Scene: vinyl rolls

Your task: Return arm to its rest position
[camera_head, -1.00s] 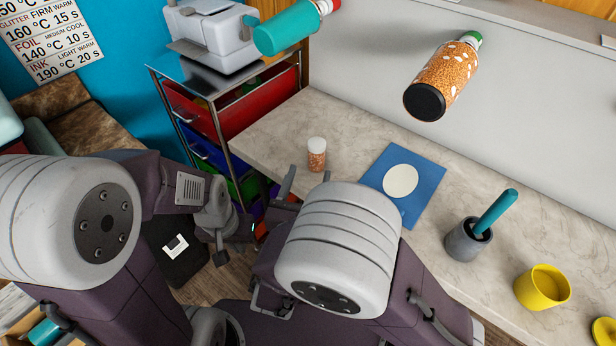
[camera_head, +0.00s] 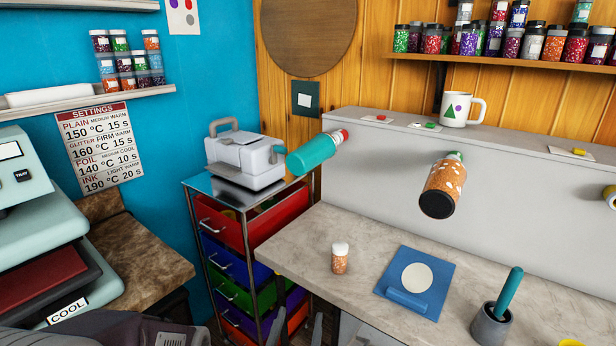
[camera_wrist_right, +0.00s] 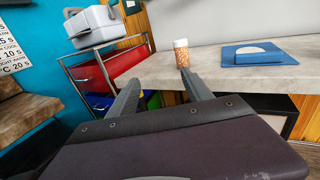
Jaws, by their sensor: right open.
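My right gripper (camera_head: 297,325) shows only by its two finger tips at the bottom edge of the head view, in front of the drawer cart and below the counter edge. In the right wrist view, its two grey fingers (camera_wrist_right: 161,92) stand apart with nothing between them. A small white-capped jar of orange-brown glitter (camera_head: 340,258) stands upright on the counter; in the right wrist view this jar (camera_wrist_right: 181,53) appears beyond the right finger, apart from it. A dark part of my left arm shows at the bottom left of the head view; its gripper is out of frame.
The marble counter (camera_head: 310,228) holds a blue board (camera_head: 437,278) with a pale disc and a grey cup (camera_head: 490,326) with a teal handle. A drawer cart (camera_head: 228,263) stands left of it. Teal (camera_head: 311,153) and orange (camera_head: 441,188) rolls project from the grey wall panel.

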